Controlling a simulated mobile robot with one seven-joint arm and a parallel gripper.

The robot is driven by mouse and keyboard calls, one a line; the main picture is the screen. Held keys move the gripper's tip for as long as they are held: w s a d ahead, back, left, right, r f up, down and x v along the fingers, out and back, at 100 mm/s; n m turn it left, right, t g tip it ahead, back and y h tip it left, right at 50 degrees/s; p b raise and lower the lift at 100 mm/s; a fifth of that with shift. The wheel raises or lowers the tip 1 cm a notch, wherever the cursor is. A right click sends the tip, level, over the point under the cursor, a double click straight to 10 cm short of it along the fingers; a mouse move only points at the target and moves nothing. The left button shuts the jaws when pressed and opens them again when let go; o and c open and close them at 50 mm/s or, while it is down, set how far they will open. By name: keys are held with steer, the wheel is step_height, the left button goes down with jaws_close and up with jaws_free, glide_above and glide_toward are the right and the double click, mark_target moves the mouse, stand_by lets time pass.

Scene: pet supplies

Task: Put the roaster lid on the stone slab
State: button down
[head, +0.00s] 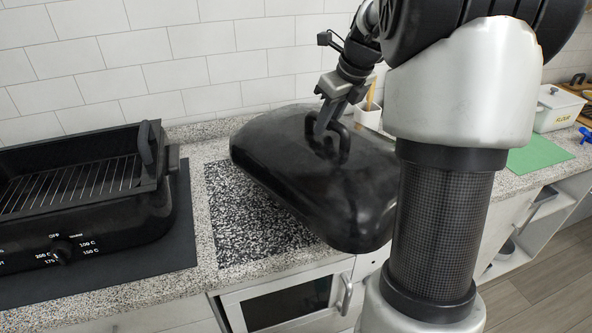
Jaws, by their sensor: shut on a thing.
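The roaster lid (290,168) is a large black cover with a loop handle on top. My gripper (325,128) is shut on its handle from above. The lid is tilted, its near right end lower, and it appears held above the counter. The stone slab (240,220) is a speckled black-and-white rectangle on the counter, below and left of the lid. The lid hides the slab's right part. The underside of the lid is hidden, so I cannot tell whether any edge touches the slab.
The open black roaster (80,210) with a wire rack stands on a dark mat (180,235) at left. A white container (368,115) with a wooden utensil stands behind the lid. A white lidded pot (558,108) and green board (538,153) are at right. My arm hides some counter.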

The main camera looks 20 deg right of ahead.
mark_target(342, 124)
step_height(342, 124, down, 10)
steer(key=b, duration=0.1)
steer(key=shift+r+b, duration=0.2)
steer(key=shift+b, duration=0.15)
steer(key=c, duration=1.6)
jaws_free()
steer(key=shift+s+f, duration=0.1)
steer(key=p+v, duration=0.1)
steer(key=v, duration=1.1)
steer(key=shift+p, duration=0.35)
